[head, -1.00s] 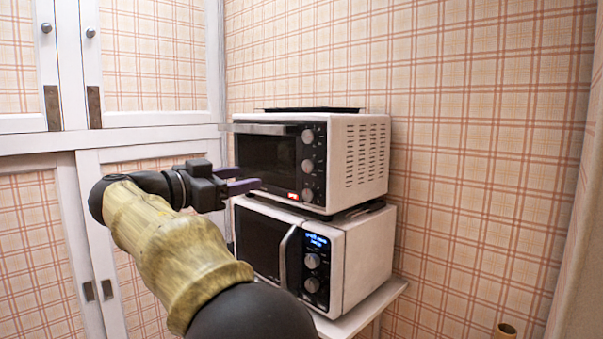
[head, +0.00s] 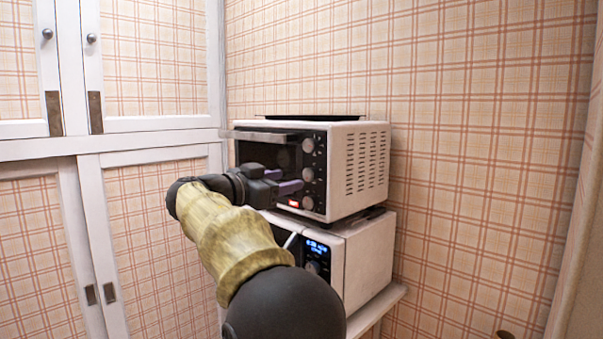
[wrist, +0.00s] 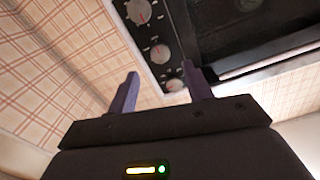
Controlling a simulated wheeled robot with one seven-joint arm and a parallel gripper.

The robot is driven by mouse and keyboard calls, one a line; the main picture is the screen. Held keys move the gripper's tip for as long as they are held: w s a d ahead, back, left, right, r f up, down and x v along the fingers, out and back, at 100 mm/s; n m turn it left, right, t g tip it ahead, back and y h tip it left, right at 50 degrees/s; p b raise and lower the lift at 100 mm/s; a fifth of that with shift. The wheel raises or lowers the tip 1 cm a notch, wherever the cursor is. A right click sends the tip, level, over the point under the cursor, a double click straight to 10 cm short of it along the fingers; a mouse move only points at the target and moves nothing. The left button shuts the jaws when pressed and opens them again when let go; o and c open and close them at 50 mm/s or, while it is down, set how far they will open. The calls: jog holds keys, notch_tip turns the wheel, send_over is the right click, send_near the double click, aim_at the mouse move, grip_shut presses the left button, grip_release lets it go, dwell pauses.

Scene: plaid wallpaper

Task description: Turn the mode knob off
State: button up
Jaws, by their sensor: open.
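The white toaster oven (head: 365,172) stands on top of a microwave. Its dark control panel carries a column of three silver knobs: upper (head: 308,145), middle (head: 308,174) and lower (head: 307,203). Their labels are too small to read, so I cannot tell which is the mode knob or its setting. My gripper (head: 288,180) is open and empty, its purple fingers pointing at the panel near the middle and lower knobs. In the wrist view, the middle knob (wrist: 160,53) appears between the fingertips (wrist: 161,72). Contact cannot be told.
The oven door's handle bar (head: 265,136) sticks out left of the knobs. The microwave (head: 368,262) below is partly hidden by my arm. A red light (head: 293,203) glows low on the panel. White cupboards (head: 150,142) stand at left; the right wall is clear.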

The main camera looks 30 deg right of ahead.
aim_at(307, 176)
jog(key=p+x, duration=0.1)
jog(key=x, duration=0.5)
jog(key=shift+d+p, duration=0.3)
jog(key=shift+d, duration=0.05)
jog(key=shift+w, duration=0.1)
jog(key=shift+c, duration=0.2)
jog(key=c, duration=0.9)
